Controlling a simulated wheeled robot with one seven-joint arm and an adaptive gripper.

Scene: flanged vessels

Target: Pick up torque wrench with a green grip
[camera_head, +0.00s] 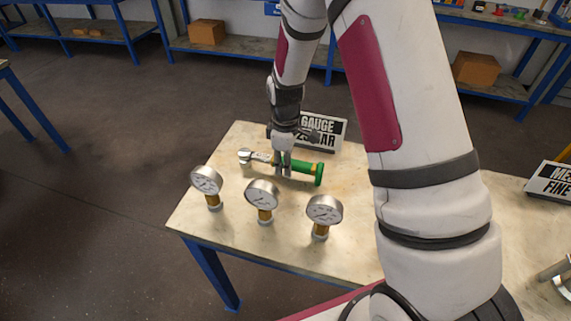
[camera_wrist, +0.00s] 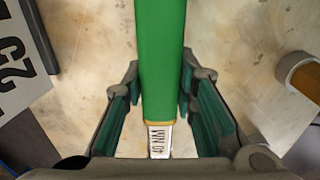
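The torque wrench with a green grip (camera_head: 308,168) lies on the workbench, its silver ratchet head at the left and its green grip at the right. In the wrist view the green grip (camera_wrist: 162,60) runs down the middle, with a pale marked scale at its lower end. My gripper (camera_head: 283,166) is down at the wrench, where the grip meets the metal shaft. In the wrist view my gripper (camera_wrist: 165,82) is open, with one finger on each side of the grip. A gap shows at the left finger; the right finger is closer to the grip.
Several gauges stand along the front of the workbench (camera_head: 222,225), including a left gauge (camera_head: 206,181), a middle gauge (camera_head: 262,195) and a right gauge (camera_head: 324,210). A gauge sign (camera_head: 327,128) stands just behind the wrench. Another sign (camera_head: 551,181) is at the far right.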

